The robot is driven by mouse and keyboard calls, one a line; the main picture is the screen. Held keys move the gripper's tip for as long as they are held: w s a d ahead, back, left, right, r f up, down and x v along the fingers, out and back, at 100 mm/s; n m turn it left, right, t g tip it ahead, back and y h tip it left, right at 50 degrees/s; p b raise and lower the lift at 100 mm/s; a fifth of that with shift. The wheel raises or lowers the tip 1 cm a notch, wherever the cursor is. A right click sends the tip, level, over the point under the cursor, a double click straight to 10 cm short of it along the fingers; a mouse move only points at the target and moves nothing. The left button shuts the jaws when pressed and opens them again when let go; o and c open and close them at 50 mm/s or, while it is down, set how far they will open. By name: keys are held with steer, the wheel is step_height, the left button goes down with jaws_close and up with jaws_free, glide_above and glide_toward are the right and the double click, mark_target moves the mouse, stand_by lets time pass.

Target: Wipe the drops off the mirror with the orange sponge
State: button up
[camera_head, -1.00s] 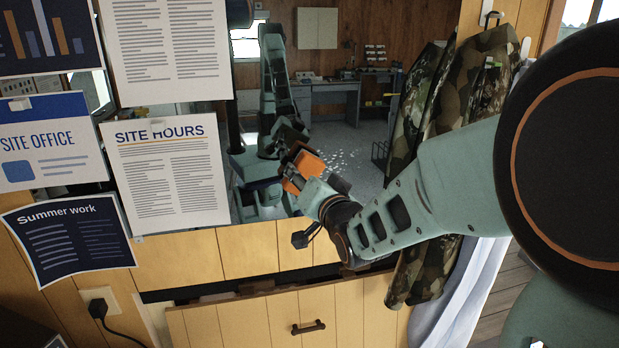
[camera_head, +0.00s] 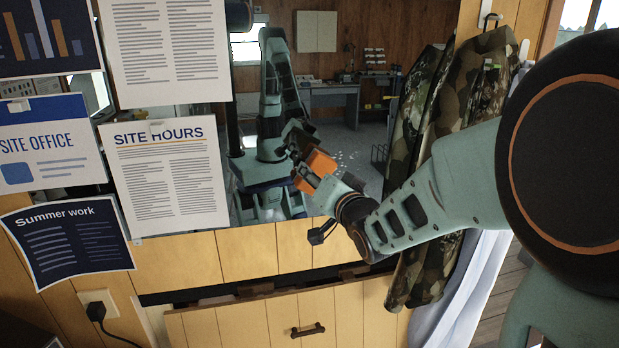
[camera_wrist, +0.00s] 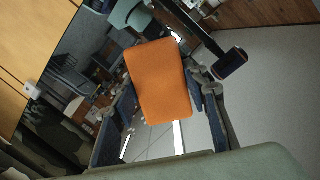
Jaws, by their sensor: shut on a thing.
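The orange sponge (camera_head: 304,181) is held at the mirror (camera_head: 262,215), with its orange reflection just above and to the right. My gripper (camera_head: 318,186) is shut on the sponge, reaching in from the right. In the wrist view, the sponge (camera_wrist: 159,84) sits between the two dark fingers of my gripper (camera_wrist: 162,104). Small white drops (camera_head: 345,159) show on the mirror right of the sponge. Some of the glass is hidden behind the sponge and gripper. I cannot tell whether the sponge touches the glass.
Paper notices, including the site hours sheet (camera_head: 168,180), overlap the mirror's left side. A wooden drawer front (camera_head: 345,313) with a dark handle is below. A plug and socket (camera_head: 97,305) are at lower left.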

mark_target(302, 178)
steer(key=shift+w+d+p, duration=0.3)
steer(key=shift+w+d, duration=0.15)
steer(key=shift+d, duration=0.9)
steer(key=shift+w+d+p, duration=0.3)
steer(key=shift+w+d, duration=0.1)
steer(key=shift+d, duration=0.95)
steer(key=shift+w+d+p, duration=0.3)
steer(key=shift+w+d, duration=0.15)
steer(key=shift+d, duration=0.9)
steer(key=shift+s+a+b, duration=0.4)
steer(key=shift+a+b, duration=0.35)
steer(key=shift+a, duration=0.55)
steer(key=shift+s+a+b, duration=0.4)
steer(key=shift+a+b, duration=0.3)
steer(key=shift+a, duration=0.6)
steer(key=shift+s+a+b, duration=0.4)
steer(key=shift+a+b, duration=0.35)
steer(key=shift+a, duration=0.55)
steer(key=shift+s+a+f+b, duration=0.15)
steer(key=shift+s+a+b, duration=0.05)
steer(key=shift+a+b, duration=0.65)
steer(key=shift+s+a+r+b, duration=0.15)
steer(key=shift+a+b, duration=0.15)
steer(key=shift+a, duration=0.15)
steer(key=shift+s+a+r+b, duration=0.1)
steer(key=shift+a+b, duration=0.15)
steer(key=shift+a, duration=0.2)
steer(key=shift+s, duration=0.1)
